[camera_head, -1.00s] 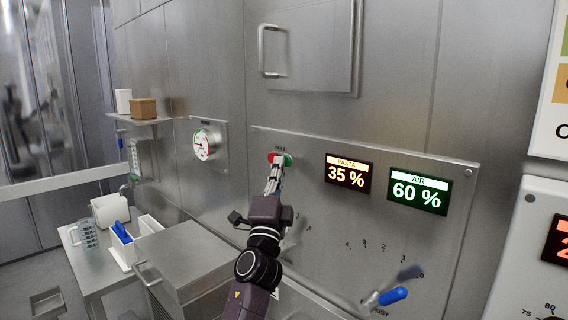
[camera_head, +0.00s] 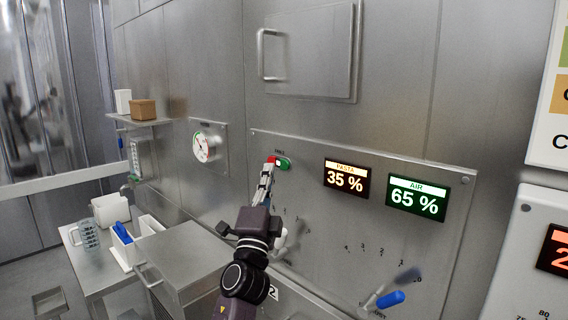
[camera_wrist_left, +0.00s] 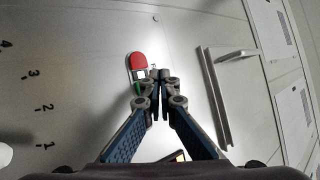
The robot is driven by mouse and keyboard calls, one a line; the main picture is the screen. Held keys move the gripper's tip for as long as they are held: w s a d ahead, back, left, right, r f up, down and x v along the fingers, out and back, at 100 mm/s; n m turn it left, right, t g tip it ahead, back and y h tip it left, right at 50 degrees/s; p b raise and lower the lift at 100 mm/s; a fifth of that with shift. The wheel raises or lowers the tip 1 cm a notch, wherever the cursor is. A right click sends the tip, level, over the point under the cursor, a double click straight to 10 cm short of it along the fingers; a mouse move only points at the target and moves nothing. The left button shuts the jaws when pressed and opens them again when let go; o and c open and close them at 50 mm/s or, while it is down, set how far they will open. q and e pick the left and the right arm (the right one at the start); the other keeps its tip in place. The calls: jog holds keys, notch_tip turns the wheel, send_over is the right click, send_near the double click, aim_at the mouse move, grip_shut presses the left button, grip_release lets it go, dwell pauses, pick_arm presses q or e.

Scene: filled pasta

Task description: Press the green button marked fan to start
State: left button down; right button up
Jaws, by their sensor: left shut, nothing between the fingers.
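The green button (camera_head: 284,164) sits on the steel control panel (camera_head: 330,215), right beside a red button (camera_head: 271,160). A small label above them is too small to read surely. My left gripper (camera_head: 267,169) is shut and empty, its tip at the lower left of the button pair in the head view. In the left wrist view the red button (camera_wrist_left: 138,61) shows clear, and the green button (camera_wrist_left: 138,88) is partly hidden by the fingers. The gripper tips (camera_wrist_left: 158,76) are beside the pair there; I cannot tell whether they touch it. My right gripper is not in view.
The pasta display (camera_head: 346,178) reads 35 % and the air display (camera_head: 418,198) reads 65 %. A blue-handled lever (camera_head: 390,299) sticks out low on the panel. A round gauge (camera_head: 204,147) and a steel box (camera_head: 187,255) are to the left.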

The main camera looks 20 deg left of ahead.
pick_arm(q)
jog(key=shift+s+a+p, duration=0.3)
jog(key=shift+s, duration=0.5)
jog(key=shift+s+a+p, duration=0.25)
jog(key=shift+s+a, duration=0.05)
jog(key=shift+s, duration=0.5)
